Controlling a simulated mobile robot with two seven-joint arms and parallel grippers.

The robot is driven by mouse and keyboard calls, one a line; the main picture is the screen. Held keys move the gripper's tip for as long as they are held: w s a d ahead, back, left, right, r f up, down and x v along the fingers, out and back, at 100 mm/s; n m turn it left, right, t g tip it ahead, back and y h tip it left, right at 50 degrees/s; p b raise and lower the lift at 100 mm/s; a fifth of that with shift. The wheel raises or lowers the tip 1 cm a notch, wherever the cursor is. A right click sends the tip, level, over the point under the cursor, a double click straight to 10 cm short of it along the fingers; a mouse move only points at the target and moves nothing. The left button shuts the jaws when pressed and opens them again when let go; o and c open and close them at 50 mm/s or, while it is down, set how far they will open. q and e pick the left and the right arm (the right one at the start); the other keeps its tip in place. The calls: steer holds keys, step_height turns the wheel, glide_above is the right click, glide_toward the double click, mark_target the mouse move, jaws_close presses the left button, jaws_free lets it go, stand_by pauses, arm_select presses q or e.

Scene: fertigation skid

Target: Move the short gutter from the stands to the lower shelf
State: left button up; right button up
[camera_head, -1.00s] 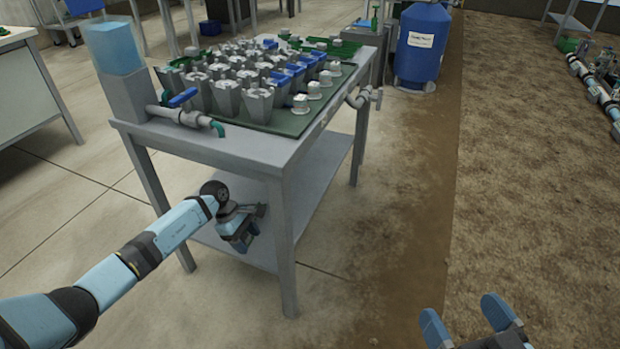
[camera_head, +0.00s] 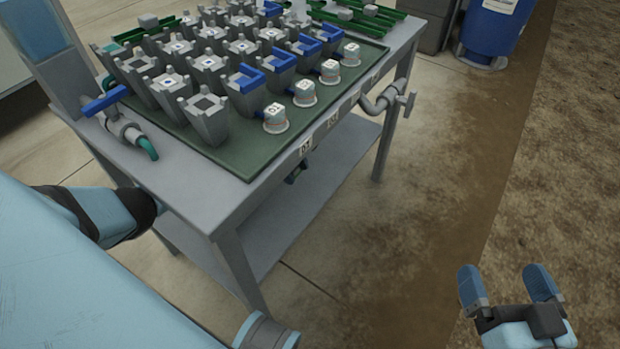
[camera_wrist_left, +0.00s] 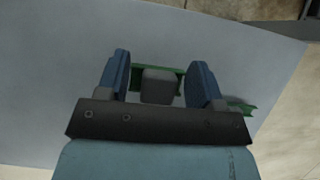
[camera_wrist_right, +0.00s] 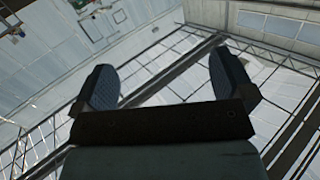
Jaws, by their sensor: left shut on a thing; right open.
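In the left wrist view my left gripper (camera_wrist_left: 158,80) is shut on a grey block (camera_wrist_left: 160,88) on the short green gutter (camera_wrist_left: 238,108). The gutter shows past both sides of the block, over the pale lower shelf (camera_wrist_left: 50,70). I cannot tell whether it touches the shelf. My right gripper (camera_head: 508,283) is open and empty, right of the bench over the floor.
The bench top carries a dark green tray (camera_head: 235,158) with several grey pots and white-capped pieces. Green gutter pieces (camera_head: 365,18) lie at its back. A blue tank (camera_head: 495,25) stands behind. Floor at right is clear.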

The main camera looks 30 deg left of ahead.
arm_select(q)
steer(key=shift+w+f, duration=0.1)
steer(key=shift+w, duration=0.2)
steer(key=shift+w+d+f, duration=0.1)
steer(key=shift+w+f, duration=0.05)
steer(key=shift+f, duration=0.15)
step_height(320, 180, down, 5)
steer(key=b, duration=0.3)
steer(key=shift+f, duration=0.2)
step_height(320, 180, down, 3)
steer(key=shift+f+b, duration=0.1)
steer(key=shift+b, duration=0.75)
steer(key=shift+f, duration=0.35)
steer(key=shift+r, duration=0.1)
arm_select(e)
steer(key=w+n, duration=0.1)
steer(key=d+n+t, duration=0.1)
steer(key=w+n+y, duration=0.1)
steer(key=shift+w+d+r+t, duration=0.25)
steer(key=shift+w+r+t, duration=0.05)
steer(key=shift+w+r, duration=0.1)
steer(key=shift+s, duration=0.1)
arm_select(q)
steer(key=o, duration=0.9)
